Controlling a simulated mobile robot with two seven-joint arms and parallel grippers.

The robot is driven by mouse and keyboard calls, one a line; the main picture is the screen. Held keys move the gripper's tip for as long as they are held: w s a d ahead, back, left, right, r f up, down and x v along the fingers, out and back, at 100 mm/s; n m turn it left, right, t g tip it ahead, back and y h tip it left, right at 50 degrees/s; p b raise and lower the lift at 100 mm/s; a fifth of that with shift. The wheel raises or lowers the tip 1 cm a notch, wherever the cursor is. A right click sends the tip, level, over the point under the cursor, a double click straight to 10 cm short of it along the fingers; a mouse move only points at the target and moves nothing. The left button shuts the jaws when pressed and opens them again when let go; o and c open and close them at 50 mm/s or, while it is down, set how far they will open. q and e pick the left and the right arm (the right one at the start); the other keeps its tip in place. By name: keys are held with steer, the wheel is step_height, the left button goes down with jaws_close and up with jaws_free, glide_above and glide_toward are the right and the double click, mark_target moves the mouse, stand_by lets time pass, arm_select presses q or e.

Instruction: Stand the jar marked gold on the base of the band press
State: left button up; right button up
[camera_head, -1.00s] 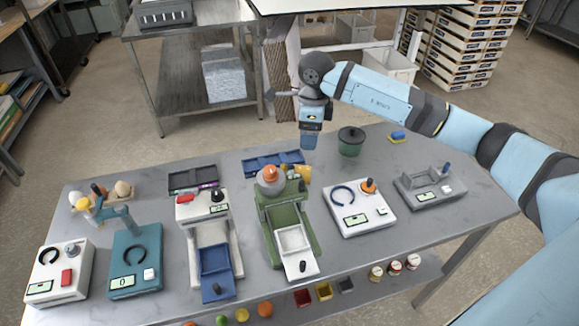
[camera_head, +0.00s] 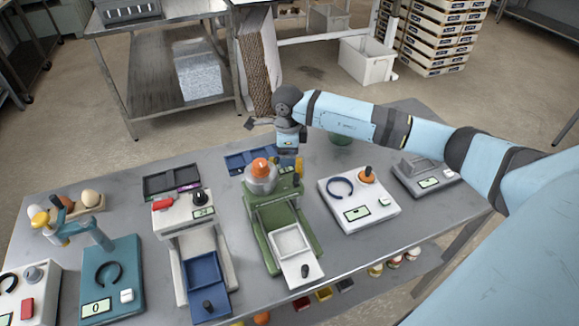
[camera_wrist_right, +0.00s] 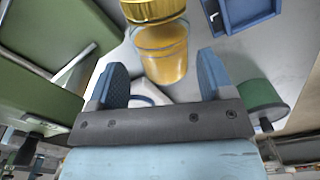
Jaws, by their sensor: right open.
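A gold-coloured jar (camera_wrist_right: 163,50) with a gold lid is in the right wrist view, between my right gripper's open fingers (camera_wrist_right: 160,72), with gaps on both sides. Any writing on it is not legible. In the head view, a small yellow part of the jar (camera_head: 298,166) shows behind the green press-like machine, below my right gripper (camera_head: 290,150). Several machines stand on the table, including a teal one with a dark ring (camera_head: 108,275) and a white one with a ring (camera_head: 352,205); I cannot tell which is the band press. My left gripper is out of view.
The green machine (camera_head: 270,215), holding an orange-topped clear vessel (camera_head: 260,175), stands close to my right gripper. A blue tray (camera_head: 240,163) lies behind it. A dark green pot (camera_wrist_right: 262,95) is on the gripper's other side.

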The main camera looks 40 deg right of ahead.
steer(key=shift+w+a+f+p, duration=0.15)
steer(key=shift+f+p, duration=0.15)
steer(key=shift+f, duration=1.05)
steer(key=shift+w+f+p, duration=0.1)
steer(key=shift+f+p, duration=0.2)
steer(key=shift+f, duration=1)
steer(key=c, duration=0.9)
steer(key=shift+r, duration=0.1)
